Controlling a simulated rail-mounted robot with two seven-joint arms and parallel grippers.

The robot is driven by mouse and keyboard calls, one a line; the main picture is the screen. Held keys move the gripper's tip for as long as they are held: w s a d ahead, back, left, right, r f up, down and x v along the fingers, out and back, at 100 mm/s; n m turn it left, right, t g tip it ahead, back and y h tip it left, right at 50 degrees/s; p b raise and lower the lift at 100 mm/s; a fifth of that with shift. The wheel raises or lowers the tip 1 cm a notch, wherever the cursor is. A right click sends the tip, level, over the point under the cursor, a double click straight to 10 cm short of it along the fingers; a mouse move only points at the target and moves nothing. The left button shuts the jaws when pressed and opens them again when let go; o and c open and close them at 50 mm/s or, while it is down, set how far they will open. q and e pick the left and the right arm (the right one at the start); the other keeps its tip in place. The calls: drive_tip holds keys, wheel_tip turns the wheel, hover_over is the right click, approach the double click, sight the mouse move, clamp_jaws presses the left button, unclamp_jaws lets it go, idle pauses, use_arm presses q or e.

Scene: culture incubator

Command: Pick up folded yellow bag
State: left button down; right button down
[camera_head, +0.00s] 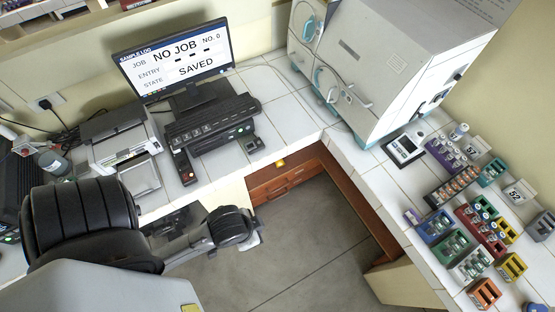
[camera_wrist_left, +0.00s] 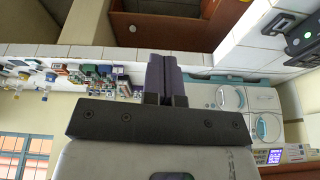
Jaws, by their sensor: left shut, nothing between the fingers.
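No folded yellow bag can be made out for certain. A small yellow item (camera_head: 280,163) shows at the front edge of the bench above the brown drawers, too small to identify. Another yellow patch (camera_head: 190,308) is cut off at the bottom edge of the head view. My left gripper (camera_head: 256,240) is over the open floor in front of the bench corner. In the left wrist view its two dark fingers (camera_wrist_left: 163,60) are together, with nothing held. My right gripper is not in view.
A large white incubator (camera_head: 385,60) fills the corner. Several coloured racks (camera_head: 480,228) crowd the right bench. The floor (camera_head: 300,235) between the benches is clear.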

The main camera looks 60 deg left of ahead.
use_arm(q)
drive_tip(key=c, duration=1.8)
unclamp_jaws()
drive_tip(key=o, duration=1.8)
